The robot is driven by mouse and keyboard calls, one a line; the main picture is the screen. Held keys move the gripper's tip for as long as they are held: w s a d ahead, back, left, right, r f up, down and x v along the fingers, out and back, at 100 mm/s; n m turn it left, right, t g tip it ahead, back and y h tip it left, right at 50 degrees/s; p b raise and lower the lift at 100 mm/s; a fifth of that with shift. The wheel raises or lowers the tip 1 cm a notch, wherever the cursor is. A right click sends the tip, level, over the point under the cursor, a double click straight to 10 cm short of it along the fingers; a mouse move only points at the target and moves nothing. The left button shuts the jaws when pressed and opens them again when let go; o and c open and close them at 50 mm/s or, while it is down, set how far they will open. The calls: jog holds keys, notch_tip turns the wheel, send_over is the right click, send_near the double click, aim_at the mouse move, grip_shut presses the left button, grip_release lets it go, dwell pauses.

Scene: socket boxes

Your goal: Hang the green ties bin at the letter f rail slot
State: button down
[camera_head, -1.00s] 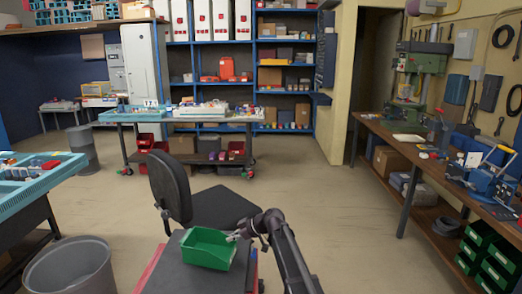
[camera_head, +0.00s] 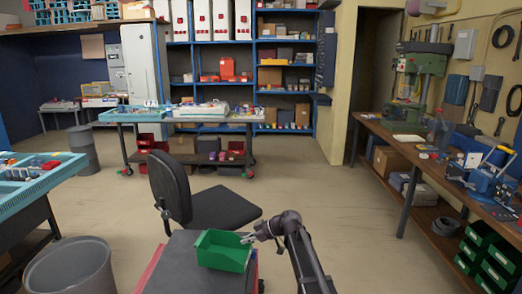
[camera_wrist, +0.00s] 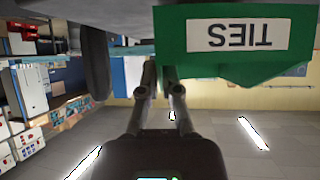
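The green ties bin (camera_head: 222,252) is at the lower middle of the head view, over my dark base top. In the wrist view the bin (camera_wrist: 195,62) shows at the upper right, its white TIES label upside down in the picture. My gripper (camera_head: 247,239) is at the bin's upper right edge. In the wrist view my gripper's fingers (camera_wrist: 158,75) are close together at the bin's side, and it is shut on the bin's edge. The exact contact is partly hidden. No rail slot with a readable letter f shows in either view.
A black chair (camera_head: 205,205) stands just behind the bin. A grey trash can (camera_head: 70,270) is at lower left, beside a blue-topped table (camera_head: 35,180). A workbench (camera_head: 400,150) runs along the right, with green bins (camera_head: 488,258) below. Open floor lies between chair and workbench.

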jog(key=shift+s+d, duration=0.15)
jog(key=shift+d, duration=0.6)
jog(key=shift+s+d, duration=0.15)
jog(key=shift+d, duration=0.55)
jog(key=shift+r, duration=0.15)
notch_tip(320, 180, up, 23)
jog(key=p, duration=2.3)
jog(key=shift+f, duration=0.2)
jog(key=shift+a, duration=0.15)
